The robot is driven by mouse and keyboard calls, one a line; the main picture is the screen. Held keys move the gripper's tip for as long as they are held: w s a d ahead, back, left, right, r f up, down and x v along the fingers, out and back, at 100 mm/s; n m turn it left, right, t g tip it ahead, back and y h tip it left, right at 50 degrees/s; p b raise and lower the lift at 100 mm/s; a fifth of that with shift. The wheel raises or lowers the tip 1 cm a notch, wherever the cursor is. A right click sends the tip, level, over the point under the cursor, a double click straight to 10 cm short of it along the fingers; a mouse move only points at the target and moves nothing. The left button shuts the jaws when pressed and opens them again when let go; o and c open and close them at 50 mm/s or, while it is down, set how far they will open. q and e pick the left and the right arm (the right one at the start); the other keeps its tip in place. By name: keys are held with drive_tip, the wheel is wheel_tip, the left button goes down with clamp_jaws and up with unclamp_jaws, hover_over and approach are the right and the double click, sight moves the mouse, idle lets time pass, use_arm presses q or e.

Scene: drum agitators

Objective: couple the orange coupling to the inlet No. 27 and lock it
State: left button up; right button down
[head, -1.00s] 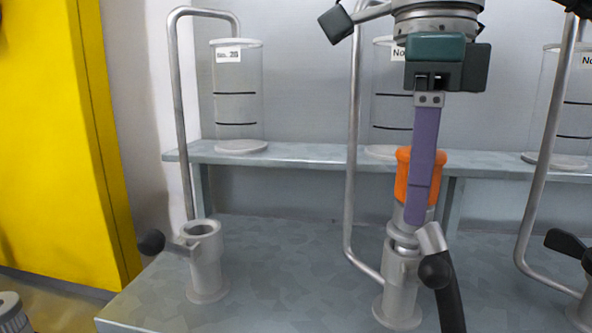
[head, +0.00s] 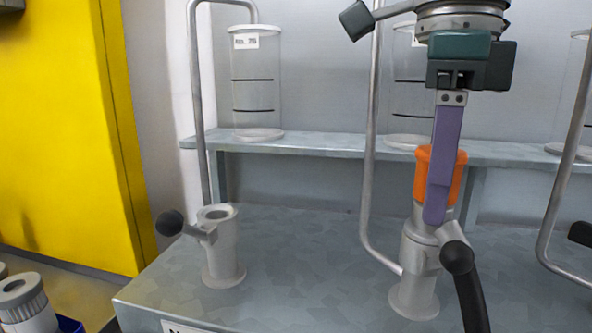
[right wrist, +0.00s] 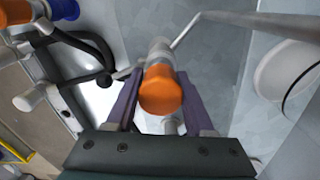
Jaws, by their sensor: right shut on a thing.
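The orange coupling (head: 459,180) stands upright on the inlet (head: 414,292), a grey post, with its grey lower end in the inlet's mouth. Whether it is fully seated cannot be told. My right gripper (head: 438,205) is shut on the coupling from above. In the right wrist view, the orange top (right wrist: 160,92) lies between the two purple fingers (right wrist: 160,100). A black knob (head: 457,257) shows at the inlet's front right, with a curved black piece running down from it. The inlet's number is hidden. My left gripper is not in view.
Another grey inlet (head: 222,250), with its lever and black knob (head: 169,223) to the left, stands at left. Clear tanks (head: 256,85) stand on the shelf (head: 310,147) behind. A bent metal pipe (head: 366,180) rises just left of the coupling.

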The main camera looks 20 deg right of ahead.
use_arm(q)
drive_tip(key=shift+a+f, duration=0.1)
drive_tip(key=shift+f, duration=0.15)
use_arm(e)
drive_tip(key=shift+s+a+f, duration=0.1)
drive_tip(key=shift+s+f, duration=0.05)
drive_tip(key=shift+f, duration=0.1)
drive_tip(key=shift+c, duration=1)
unclamp_jaws()
drive_tip(key=shift+c, duration=0.4)
